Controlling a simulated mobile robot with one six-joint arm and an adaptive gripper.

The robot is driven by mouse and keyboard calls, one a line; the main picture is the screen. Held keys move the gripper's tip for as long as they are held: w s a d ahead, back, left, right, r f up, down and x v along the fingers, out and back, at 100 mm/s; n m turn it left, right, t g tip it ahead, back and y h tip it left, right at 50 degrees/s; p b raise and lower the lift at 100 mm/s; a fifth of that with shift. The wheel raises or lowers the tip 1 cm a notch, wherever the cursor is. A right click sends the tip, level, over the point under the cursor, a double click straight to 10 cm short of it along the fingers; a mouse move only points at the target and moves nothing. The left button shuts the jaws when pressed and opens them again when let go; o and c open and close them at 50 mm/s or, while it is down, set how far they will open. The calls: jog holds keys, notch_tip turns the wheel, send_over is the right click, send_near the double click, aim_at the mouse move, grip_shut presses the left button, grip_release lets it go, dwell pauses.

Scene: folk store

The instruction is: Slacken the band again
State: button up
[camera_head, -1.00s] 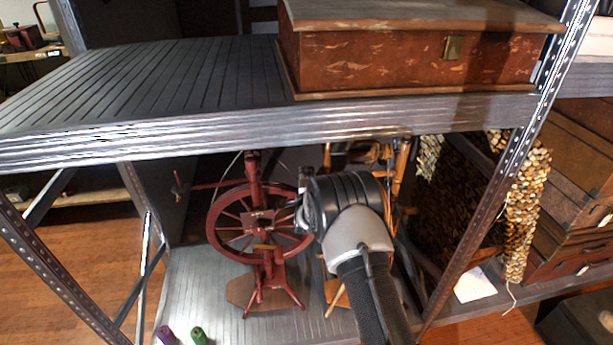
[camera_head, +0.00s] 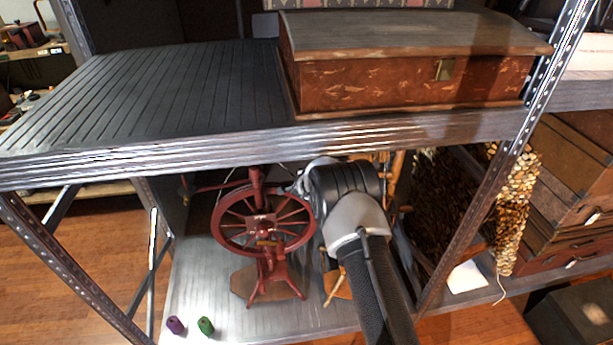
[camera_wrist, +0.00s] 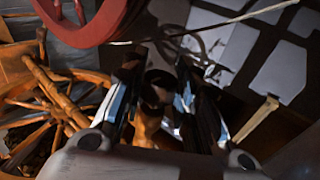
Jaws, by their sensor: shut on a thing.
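The red spinning wheel (camera_head: 262,227) stands on the lower shelf, to the left of my arm. Part of its red rim (camera_wrist: 92,32) fills the upper left of the wrist view. A thin pale band (camera_wrist: 243,18) runs from near that rim toward the upper right. My gripper (camera_wrist: 158,70) is in the wrist view, its two fingers on either side of a small dark round knob (camera_wrist: 159,84), and it is shut on it. The knob is dim and partly covered by the fingers. In the head view my own wrist hides the fingers and the knob.
The upper shelf (camera_head: 150,105) lies just above my arm and bears a worn red box (camera_head: 400,80). A brown wooden wheel (camera_wrist: 70,100) stands close by on the left in the wrist view. Purple (camera_head: 174,325) and green (camera_head: 206,326) spools lie in front.

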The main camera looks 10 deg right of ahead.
jog(key=o, duration=1.1)
jog(key=shift+s+r, duration=0.1)
jog(key=v, duration=1.1)
jog(key=shift+s, duration=0.35)
jog(key=shift+r, duration=0.15)
